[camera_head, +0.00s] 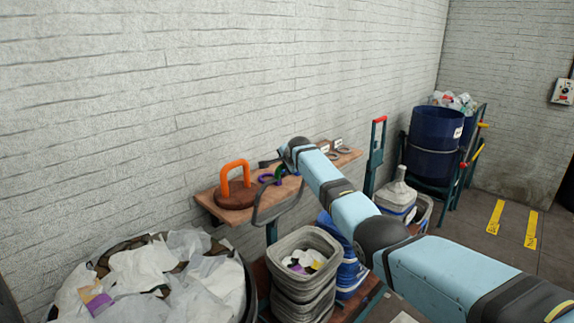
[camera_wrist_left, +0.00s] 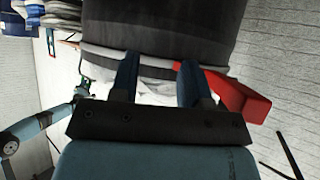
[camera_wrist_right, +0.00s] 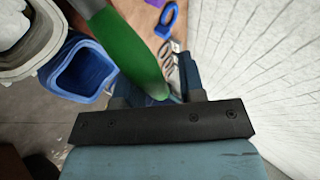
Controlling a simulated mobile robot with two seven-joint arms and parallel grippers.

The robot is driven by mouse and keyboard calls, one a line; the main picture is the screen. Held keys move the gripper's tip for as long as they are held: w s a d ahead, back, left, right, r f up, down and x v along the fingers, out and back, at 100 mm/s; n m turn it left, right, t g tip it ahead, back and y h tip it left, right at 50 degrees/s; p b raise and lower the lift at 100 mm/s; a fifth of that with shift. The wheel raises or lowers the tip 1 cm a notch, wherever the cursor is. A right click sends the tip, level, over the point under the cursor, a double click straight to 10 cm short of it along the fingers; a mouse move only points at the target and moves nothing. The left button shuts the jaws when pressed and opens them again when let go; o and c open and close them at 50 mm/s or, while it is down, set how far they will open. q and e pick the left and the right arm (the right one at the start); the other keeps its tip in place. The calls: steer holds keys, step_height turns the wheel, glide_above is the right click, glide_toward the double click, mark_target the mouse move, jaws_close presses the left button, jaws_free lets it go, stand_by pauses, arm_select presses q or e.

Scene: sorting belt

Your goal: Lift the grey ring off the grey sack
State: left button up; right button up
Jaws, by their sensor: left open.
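I cannot make out a grey sack for certain. A dark grey loop (camera_head: 266,213), possibly the grey ring, shows at the shelf's front edge in the head view. My right arm reaches over the shelf from the right, and its hand partly covers the things there. My right gripper (camera_wrist_right: 156,88) has its fingers apart, with the end of a green piece (camera_wrist_right: 130,45) close in front of or between them. My left gripper (camera_wrist_left: 158,82) is open and outside the head view. A large dark grey cylindrical thing (camera_wrist_left: 180,30) with a pale band is close before its fingers.
The wooden shelf (camera_head: 209,203) on the white wall carries a brown weight with an orange handle (camera_head: 236,172) and small rings. Below are stacked grey bins (camera_head: 300,288) and a large bag of white scraps (camera_head: 140,270). A blue barrel (camera_head: 432,130) stands at right.

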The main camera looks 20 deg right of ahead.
steer(key=shift+o, duration=0.4)
steer(key=shift+s+f, duration=0.15)
steer(key=shift+s+r, duration=0.25)
steer(key=shift+s, duration=0.15)
steer(key=b+v, duration=0.1)
steer(key=v, duration=1.2)
steer(key=shift+w+r, duration=0.15)
steer(key=shift+r, duration=0.2)
steer(key=shift+f, duration=0.1)
